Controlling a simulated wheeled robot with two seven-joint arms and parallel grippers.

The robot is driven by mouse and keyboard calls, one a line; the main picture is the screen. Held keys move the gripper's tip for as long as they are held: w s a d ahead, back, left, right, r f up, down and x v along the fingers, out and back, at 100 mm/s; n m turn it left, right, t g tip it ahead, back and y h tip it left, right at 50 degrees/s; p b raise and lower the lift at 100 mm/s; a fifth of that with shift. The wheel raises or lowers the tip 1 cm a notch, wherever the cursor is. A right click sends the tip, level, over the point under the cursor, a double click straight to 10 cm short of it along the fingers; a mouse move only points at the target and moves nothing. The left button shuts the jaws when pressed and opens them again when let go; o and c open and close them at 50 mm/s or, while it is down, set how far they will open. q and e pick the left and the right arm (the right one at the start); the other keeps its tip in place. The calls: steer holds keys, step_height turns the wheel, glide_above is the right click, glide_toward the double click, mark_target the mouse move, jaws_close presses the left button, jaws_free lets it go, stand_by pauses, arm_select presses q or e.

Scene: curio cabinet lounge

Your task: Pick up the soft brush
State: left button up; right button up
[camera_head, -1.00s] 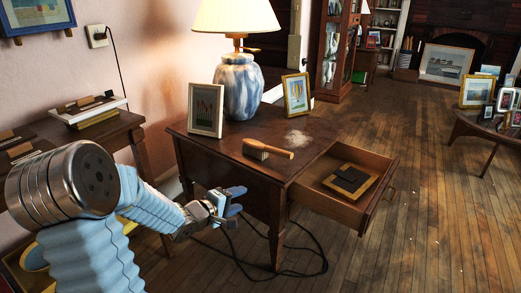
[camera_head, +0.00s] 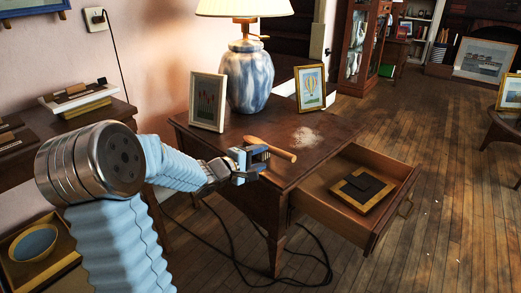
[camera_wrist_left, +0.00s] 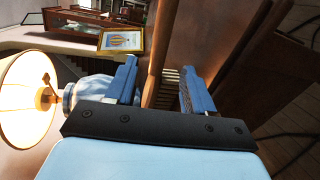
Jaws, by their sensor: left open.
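The soft brush (camera_head: 284,154), with a wooden handle and pale bristles, lies on the dark wooden side table (camera_head: 325,133). My left gripper (camera_head: 256,160) is open at the table's front edge and partly covers the brush in the head view. In the left wrist view the brush (camera_wrist_left: 158,48) shows between the two blue fingers of the left gripper (camera_wrist_left: 159,70), with space on both sides. I cannot tell whether the fingers are level with it. My right gripper is out of view.
A blue-and-white lamp (camera_head: 249,78) and two picture frames (camera_head: 208,101) (camera_head: 311,88) stand behind the brush. A pale dusty patch (camera_head: 306,137) lies beside it. The open drawer (camera_head: 331,203) juts out on the right, holding dark flat items. Cables (camera_head: 300,284) lie on the floor.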

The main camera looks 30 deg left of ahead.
mark_target(273, 152)
arm_select(q)
steer(key=b+x, duration=0.1)
steer(key=x, duration=0.6)
steer(key=shift+w+d, duration=0.15)
steer(key=shift+w, duration=0.15)
jaws_close()
steer(key=shift+r, duration=0.1)
